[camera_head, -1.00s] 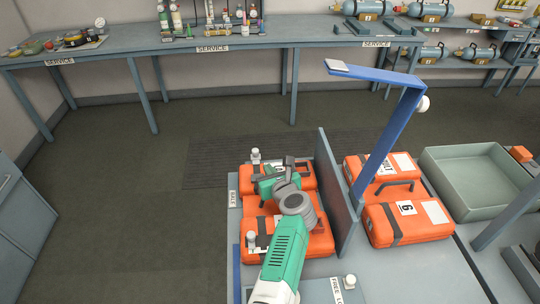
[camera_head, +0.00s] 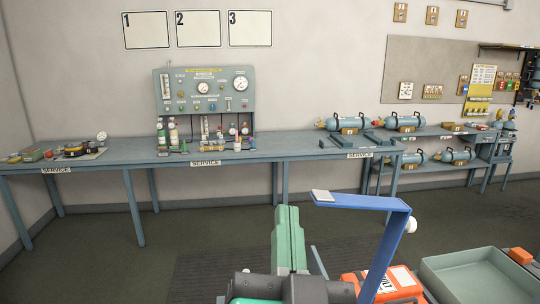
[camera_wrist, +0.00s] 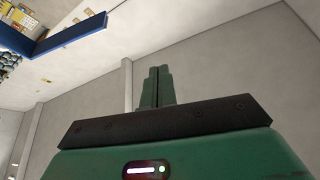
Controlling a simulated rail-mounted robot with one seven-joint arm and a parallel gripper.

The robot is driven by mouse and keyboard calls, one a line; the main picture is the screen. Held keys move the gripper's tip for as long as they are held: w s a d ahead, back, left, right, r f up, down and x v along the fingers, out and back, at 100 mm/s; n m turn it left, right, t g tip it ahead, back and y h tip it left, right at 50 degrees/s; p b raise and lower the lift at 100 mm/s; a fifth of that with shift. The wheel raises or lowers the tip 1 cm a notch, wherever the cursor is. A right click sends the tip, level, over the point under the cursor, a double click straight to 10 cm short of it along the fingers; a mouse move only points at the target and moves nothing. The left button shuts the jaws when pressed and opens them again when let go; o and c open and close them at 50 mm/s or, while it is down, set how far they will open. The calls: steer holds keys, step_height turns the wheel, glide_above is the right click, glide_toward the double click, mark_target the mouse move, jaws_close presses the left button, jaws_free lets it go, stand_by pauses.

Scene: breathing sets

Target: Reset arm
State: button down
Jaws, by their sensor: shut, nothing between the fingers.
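My gripper (camera_wrist: 157,88) shows in the wrist view with its green fingers together and nothing between them. It points toward a bare grey wall. The arm is left of the blue angled post and touches nothing that I can see.
A blue post (camera_head: 390,240) with an overhanging arm stands close at right, also in the wrist view (camera_wrist: 70,37). The service bench (camera_head: 110,161) carries a gauge panel (camera_head: 205,92). Floor at left is clear.

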steer(key=s+a+r+n+t, duration=0.2)
steer(key=s+r+n, duration=0.25)
steer(key=s, duration=0.55)
step_height(320, 180, up, 30)
steer(key=w+m+p, duration=0.1)
steer(key=p, duration=3)
steer(key=shift+w+r, duration=0.2)
steer(key=shift+r, duration=0.05)
